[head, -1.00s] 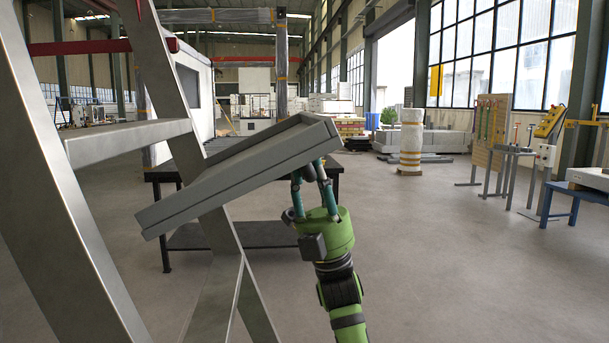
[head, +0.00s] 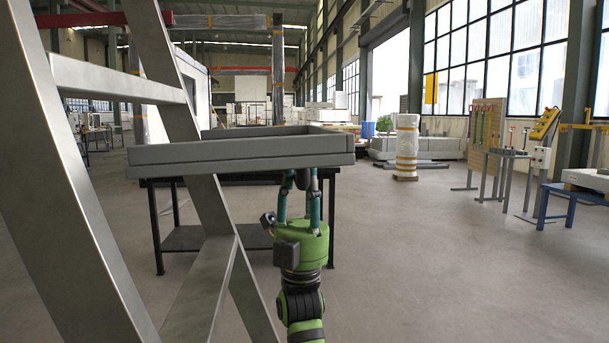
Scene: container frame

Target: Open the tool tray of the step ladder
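The step ladder (head: 75,220) stands at the left in the head view, its grey metal legs slanting across the picture. Its tool tray (head: 240,154) is a shallow grey tray with raised rims. It lies about level and reaches from the ladder out to the right. My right gripper (head: 299,180), green with teal fingers, points up beneath the right part of the tray. Its fingers stand apart with a gap between them. Their tips are at the tray's underside and partly hidden behind its front wall. My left gripper is not in view.
A dark table (head: 190,238) stands behind the ladder and the tray. A wrapped column (head: 406,148) stands farther back. Tool racks (head: 487,135) and a blue bench (head: 565,200) are at the right. The floor right of my arm is clear.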

